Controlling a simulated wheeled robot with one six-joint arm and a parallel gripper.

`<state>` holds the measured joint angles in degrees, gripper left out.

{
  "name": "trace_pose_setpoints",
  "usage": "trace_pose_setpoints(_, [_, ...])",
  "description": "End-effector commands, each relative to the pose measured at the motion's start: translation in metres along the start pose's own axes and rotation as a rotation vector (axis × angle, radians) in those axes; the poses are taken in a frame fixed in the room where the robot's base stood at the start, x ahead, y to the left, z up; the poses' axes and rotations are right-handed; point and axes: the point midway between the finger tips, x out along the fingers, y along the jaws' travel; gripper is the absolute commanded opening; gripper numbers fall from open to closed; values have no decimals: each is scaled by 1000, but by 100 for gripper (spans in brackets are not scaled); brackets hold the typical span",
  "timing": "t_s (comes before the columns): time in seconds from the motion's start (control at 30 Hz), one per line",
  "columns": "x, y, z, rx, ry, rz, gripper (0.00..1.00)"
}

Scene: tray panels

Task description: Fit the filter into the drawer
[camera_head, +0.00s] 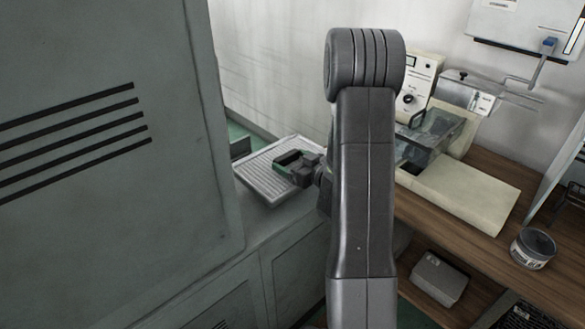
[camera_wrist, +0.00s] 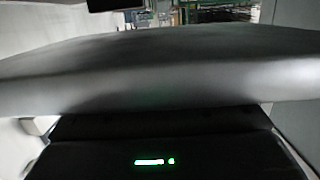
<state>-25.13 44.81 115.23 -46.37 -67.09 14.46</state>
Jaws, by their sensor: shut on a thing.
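A light grey ribbed panel, which looks like the filter (camera_head: 262,183), lies nearly flat beside the large grey cabinet in the head view. My gripper (camera_head: 288,165) is shut on its right side. In the wrist view a broad, blurred grey surface, probably the held filter (camera_wrist: 160,75), spans the full width just ahead of my gripper's dark body. The fingertips are hidden there. I cannot make out the drawer clearly in either view.
The tall grey cabinet (camera_head: 100,150) fills the left, with a lower grey cabinet (camera_head: 285,250) below the filter. A wooden bench (camera_head: 450,235) at right carries a beige machine (camera_head: 465,190) and a round tin (camera_head: 533,248). A grey box (camera_head: 439,277) sits below.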

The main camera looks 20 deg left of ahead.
Motion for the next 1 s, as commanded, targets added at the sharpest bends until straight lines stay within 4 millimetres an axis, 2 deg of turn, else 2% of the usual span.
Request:
trace_pose_setpoints(0.1, [2,0,15,3,-2,0,53])
trace_pose_setpoints(0.2, [3,0,22,0,-1,0,53])
trace_pose_setpoints(0.87, [5,0,32,-1,1,1,53])
trace_pose_setpoints(0.9, [5,0,31,0,0,1,85])
trace_pose_setpoints(0.97, [5,0,31,0,0,1,97])
trace_pose_setpoints(1.0, [5,0,31,0,0,1,100])
